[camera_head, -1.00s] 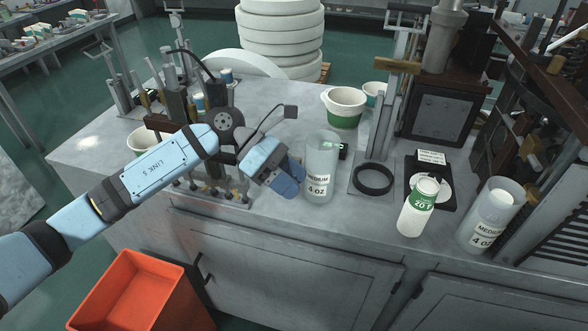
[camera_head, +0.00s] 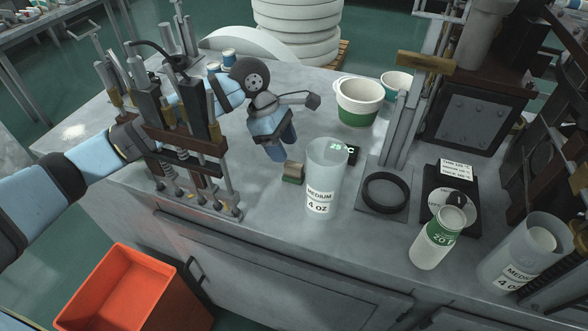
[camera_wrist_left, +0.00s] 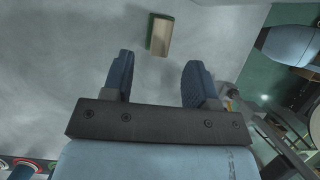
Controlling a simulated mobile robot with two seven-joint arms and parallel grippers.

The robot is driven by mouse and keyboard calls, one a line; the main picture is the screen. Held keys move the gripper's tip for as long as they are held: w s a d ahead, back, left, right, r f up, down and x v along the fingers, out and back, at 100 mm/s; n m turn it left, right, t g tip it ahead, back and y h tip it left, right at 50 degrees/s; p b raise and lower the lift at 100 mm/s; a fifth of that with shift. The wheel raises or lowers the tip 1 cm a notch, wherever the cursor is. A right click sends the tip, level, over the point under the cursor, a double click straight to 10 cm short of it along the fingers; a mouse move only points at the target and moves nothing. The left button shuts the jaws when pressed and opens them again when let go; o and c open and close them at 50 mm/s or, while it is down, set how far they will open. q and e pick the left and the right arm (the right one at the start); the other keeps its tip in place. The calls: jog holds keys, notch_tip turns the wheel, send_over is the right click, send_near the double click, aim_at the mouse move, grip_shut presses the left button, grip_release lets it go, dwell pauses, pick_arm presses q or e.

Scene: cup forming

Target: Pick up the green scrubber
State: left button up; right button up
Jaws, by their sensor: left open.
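The green scrubber (camera_head: 293,172) is a small block with a tan top and a green lower part. It lies on the grey table just left of the tall clear cup sleeve marked MEDIUM 4 OZ (camera_head: 322,190). My left gripper (camera_head: 279,150) is open and empty, above the table and a little behind and left of the scrubber. In the left wrist view, the scrubber (camera_wrist_left: 160,36) lies beyond the gap between the open fingers (camera_wrist_left: 158,68), not between them. My right gripper is not in view.
A metal press stand (camera_head: 190,140) stands left of the gripper, with my left arm passing behind it. Green-white cups (camera_head: 358,101) stand behind. An orange bin (camera_head: 120,290) is below the front edge.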

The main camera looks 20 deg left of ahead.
aim_at(293, 164)
pick_arm(q)
jog(key=shift+p+x, duration=0.65)
jog(key=shift+x, duration=2.5)
jog(key=shift+d+r, duration=0.1)
jog(key=shift+d, duration=0.05)
jog(key=shift+c, duration=0.4)
grip_shut()
